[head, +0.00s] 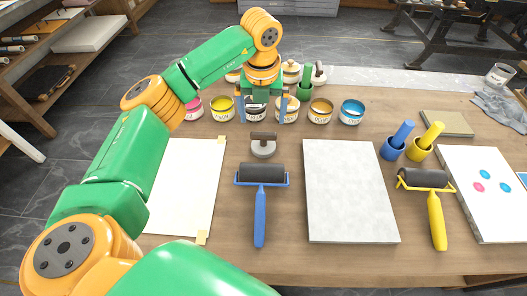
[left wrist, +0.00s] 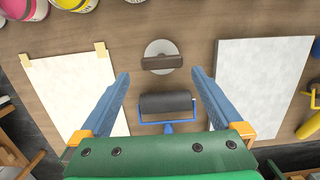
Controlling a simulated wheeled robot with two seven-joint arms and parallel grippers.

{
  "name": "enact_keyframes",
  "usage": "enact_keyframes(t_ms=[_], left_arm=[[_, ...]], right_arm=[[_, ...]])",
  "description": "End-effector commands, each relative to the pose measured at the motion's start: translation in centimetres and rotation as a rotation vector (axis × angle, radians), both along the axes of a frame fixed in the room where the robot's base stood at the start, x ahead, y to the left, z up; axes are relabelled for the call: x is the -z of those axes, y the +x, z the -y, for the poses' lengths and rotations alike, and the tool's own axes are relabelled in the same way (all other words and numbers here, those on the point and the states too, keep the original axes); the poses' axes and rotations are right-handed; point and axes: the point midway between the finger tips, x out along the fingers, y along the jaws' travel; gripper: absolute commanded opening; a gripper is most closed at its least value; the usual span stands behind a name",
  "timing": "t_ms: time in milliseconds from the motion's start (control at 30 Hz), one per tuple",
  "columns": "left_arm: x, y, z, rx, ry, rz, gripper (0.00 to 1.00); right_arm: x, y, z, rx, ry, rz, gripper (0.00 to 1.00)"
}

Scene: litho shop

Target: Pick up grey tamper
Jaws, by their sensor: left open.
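The grey tamper (head: 263,149), a flat grey disc with a dark brown bar handle, stands on the wooden table between the white sheet and the pale stone slab. It also shows in the left wrist view (left wrist: 158,48), just beyond my fingertips and between their lines. My left gripper (head: 262,112) is open and empty, above the table in front of the row of ink tins. In the left wrist view the blue fingers of my left gripper (left wrist: 158,74) are spread wide, touching nothing. My right gripper is not in view.
A blue-handled roller (head: 261,200) lies just nearer than the tamper. The white sheet (head: 185,185) is left and the stone slab (head: 348,190) right. Several ink tins (head: 320,113) stand behind. A yellow roller (head: 436,210) lies right. Bare wood surrounds the tamper.

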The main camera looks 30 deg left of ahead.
Motion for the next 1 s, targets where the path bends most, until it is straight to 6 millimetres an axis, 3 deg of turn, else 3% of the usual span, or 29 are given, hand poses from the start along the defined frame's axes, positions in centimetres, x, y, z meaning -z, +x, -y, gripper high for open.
enact_keyframes(t_ms=[33, 100, 267, 533, 800, 1000], left_arm=[[1.7, 0.0, 0.0, 0.000, 0.000, 0.000, 1.00], [2.4, 0.0, 0.0, 0.000, 0.000, 0.000, 1.00], [3.6, 0.1, -0.1, 0.000, 0.000, -0.004, 1.00], [8.5, 0.4, 0.0, 0.000, 0.000, -0.003, 1.00], [9.2, 0.5, 0.0, 0.000, 0.000, 0.001, 1.00], [9.2, 0.5, 0.0, 0.000, 0.000, 0.000, 0.46]], right_arm=[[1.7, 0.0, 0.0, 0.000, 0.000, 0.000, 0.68], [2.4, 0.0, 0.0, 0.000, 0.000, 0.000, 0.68], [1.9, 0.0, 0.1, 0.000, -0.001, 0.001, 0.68], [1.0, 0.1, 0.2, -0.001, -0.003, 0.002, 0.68], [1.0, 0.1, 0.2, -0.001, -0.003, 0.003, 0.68], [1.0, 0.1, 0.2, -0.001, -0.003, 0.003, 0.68]])
